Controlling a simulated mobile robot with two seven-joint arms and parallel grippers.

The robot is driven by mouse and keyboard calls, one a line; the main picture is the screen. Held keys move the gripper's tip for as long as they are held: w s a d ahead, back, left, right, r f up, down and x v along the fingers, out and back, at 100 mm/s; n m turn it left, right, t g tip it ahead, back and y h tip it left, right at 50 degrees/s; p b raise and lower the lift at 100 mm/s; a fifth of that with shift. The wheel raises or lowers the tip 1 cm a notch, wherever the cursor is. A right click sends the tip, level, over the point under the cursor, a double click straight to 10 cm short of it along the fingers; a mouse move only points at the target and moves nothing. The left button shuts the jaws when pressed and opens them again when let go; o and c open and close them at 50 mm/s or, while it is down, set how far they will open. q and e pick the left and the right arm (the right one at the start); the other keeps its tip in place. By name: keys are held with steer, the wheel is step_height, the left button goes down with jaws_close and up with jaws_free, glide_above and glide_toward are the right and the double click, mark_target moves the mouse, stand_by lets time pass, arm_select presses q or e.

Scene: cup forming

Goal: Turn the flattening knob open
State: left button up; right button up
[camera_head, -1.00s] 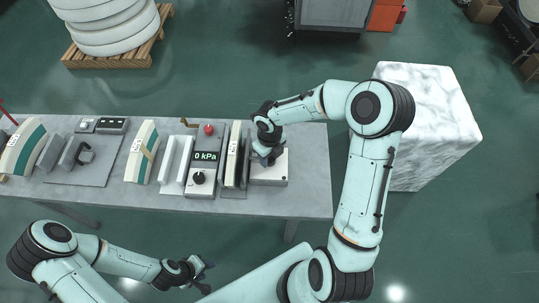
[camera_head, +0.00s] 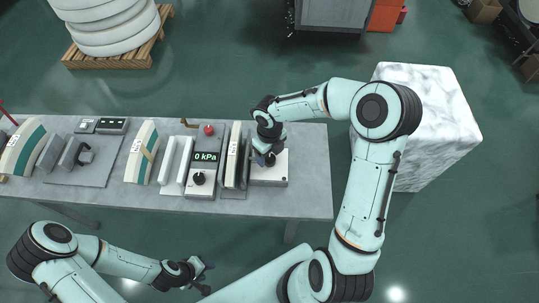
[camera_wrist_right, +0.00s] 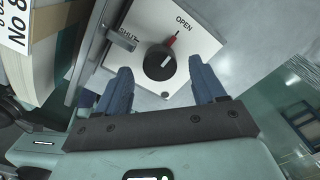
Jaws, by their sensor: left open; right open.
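The flattening knob (camera_wrist_right: 159,63) is a round black knob with a white line, on a white panel (camera_wrist_right: 200,28) marked SHUT and OPEN. A red pointer (camera_wrist_right: 171,40) by the knob lies between the two words. The knob's white box (camera_head: 268,175) stands at the right end of the bench in the head view. My right gripper (camera_wrist_right: 158,76) is open, with one blue finger to each side of the knob and a gap showing on both sides. It also shows over the box in the head view (camera_head: 268,157). My left gripper (camera_head: 203,277) is open and empty, in front of the bench.
Upright plates (camera_head: 233,165) stand close beside the knob's box. The bench's right end is clear. A marble block (camera_head: 425,85) stands behind right.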

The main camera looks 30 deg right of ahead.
mark_target(269, 158)
step_height(269, 158, up, 11)
steer(key=shift+r, duration=0.15)
stand_by(0.7)
